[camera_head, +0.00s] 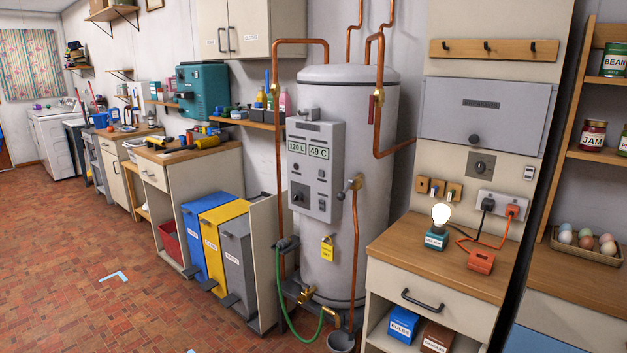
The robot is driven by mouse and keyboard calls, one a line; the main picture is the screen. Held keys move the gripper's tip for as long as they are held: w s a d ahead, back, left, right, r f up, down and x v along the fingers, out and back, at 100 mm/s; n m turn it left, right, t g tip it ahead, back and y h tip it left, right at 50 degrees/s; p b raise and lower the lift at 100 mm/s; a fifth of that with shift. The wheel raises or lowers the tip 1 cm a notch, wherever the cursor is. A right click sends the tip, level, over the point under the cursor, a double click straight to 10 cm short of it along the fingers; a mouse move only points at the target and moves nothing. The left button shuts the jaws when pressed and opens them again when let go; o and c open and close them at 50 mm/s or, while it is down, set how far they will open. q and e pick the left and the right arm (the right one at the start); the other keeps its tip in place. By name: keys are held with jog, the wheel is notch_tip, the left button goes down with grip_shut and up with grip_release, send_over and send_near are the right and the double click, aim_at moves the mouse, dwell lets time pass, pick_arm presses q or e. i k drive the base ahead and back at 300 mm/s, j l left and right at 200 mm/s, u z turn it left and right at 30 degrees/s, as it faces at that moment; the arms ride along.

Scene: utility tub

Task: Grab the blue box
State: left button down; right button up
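A small blue box (404,323) with a white label sits in the open shelf under the drawer of the wooden-topped cabinet (385,256) at the lower right. Its label seems to read "BULBS". A brown box (436,338) stands just to its right, cut off by the picture's bottom edge. Neither of my grippers is in view.
The drawer handle (422,300) juts out above the shelf opening. A grey water tank (345,190) with a green hose (289,315) and a grey bucket (341,341) stands left of the cabinet. A lit bulb (441,214) stands on top. The tiled floor (90,270) at left is mostly clear.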

aim_at(402, 324)
jog(key=l+z, duration=0.15)
jog(key=l, duration=0.6)
jog(key=l+z, duration=0.15)
jog(key=l, duration=0.6)
jog(key=i, duration=0.05)
